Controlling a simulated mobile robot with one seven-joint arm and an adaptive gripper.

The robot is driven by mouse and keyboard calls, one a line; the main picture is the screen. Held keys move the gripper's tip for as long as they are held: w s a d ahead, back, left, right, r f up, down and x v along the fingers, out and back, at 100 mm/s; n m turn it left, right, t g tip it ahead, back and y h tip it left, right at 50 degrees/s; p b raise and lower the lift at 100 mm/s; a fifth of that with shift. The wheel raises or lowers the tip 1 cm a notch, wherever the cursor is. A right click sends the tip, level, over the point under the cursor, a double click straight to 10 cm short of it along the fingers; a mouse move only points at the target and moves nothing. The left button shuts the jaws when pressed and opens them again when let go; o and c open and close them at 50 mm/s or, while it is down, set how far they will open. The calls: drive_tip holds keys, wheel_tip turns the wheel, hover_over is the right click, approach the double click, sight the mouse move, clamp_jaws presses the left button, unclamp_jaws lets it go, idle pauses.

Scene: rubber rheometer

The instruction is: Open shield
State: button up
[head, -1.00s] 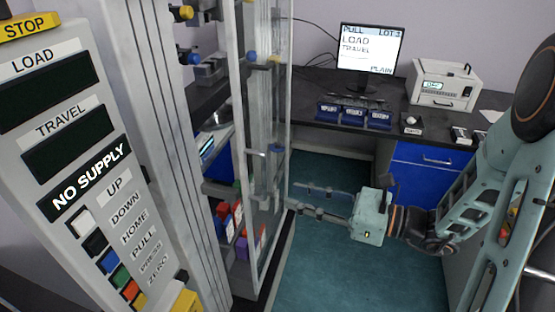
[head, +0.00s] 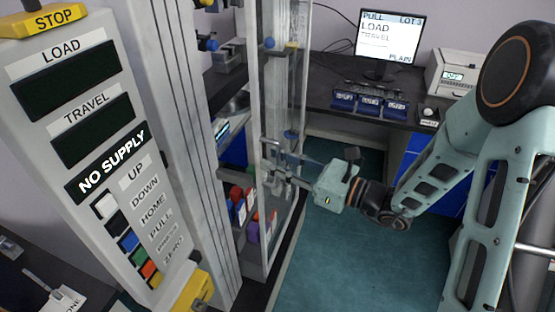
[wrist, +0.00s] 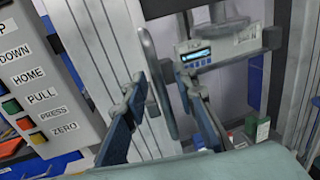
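The shield (head: 298,95) is a tall clear panel in a pale metal frame on the front of the testing machine. It appears upright and closed across the machine's bay. A grey rounded upright handle (wrist: 158,85) shows close up in the wrist view. My gripper (head: 272,165) is at the shield's frame, about halfway up. In the wrist view my gripper (wrist: 160,82) is open, with one finger to each side of the handle. The handle lies between the fingertips, with gaps visible; I cannot tell whether either finger touches it.
The control panel (head: 75,110) with its buttons stands at the left, reading NO SUPPLY. Coloured boxes (head: 240,205) sit low inside the machine. A desk with a monitor (head: 390,42) and blue bins (head: 370,103) is behind. The green floor (head: 350,265) is clear.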

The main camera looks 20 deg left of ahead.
drive_tip(key=shift+c, duration=0.7)
clamp_jaws()
drive_tip(key=shift+d, duration=0.15)
